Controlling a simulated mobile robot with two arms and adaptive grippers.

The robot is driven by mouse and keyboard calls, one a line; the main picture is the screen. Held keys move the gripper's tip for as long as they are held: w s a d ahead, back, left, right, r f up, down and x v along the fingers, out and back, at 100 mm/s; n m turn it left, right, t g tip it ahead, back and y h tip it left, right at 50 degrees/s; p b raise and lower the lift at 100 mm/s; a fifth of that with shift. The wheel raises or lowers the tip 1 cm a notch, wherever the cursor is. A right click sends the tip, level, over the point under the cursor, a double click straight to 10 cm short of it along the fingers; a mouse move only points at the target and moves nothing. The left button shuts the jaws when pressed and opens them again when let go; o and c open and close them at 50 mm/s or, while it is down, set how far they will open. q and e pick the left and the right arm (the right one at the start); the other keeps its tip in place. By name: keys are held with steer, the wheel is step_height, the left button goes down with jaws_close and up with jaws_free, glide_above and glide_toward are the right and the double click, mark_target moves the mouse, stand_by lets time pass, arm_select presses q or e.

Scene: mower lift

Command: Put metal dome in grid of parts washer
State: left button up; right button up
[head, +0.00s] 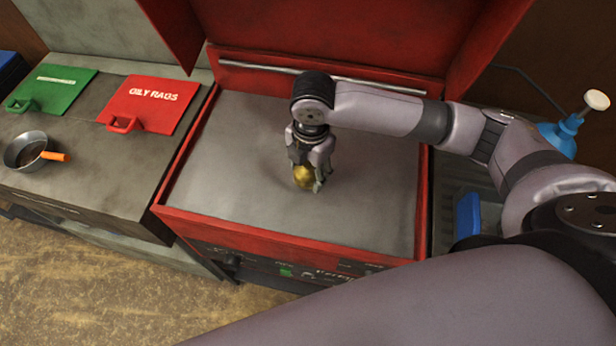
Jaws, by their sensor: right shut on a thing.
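The metal dome (303,177) is a small gold-coloured piece. My right gripper (311,181) is shut on it, pointing down over the inside of the red parts washer (230,231). The gripper's fingers partly cover the dome. I cannot tell whether the dome touches the grey surface (245,160) inside the washer. The washer's red lid stands open at the back. No separate grid pattern can be made out on the grey surface. My left gripper is not in view.
At left, a bench holds a green lid (52,88), a red "OILY RAGS" lid (152,103) and a metal pan (30,150) with an orange handle. At right are a blue pump bottle (560,135) and a blue item (468,215). The washer's raised red rim surrounds clear grey space.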

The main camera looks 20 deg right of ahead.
mark_target(309, 165)
steer(key=shift+f, duration=2.35)
steer(key=shift+f, duration=0.1)
steer(key=o, duration=1.3)
steer(key=shift+c, duration=0.2)
steer(key=r, duration=0.6)
steer(key=r+b, duration=0.1)
steer(key=r, duration=0.5)
steer(key=shift+s+d+r, duration=0.15)
steer(key=shift+s, duration=0.05)
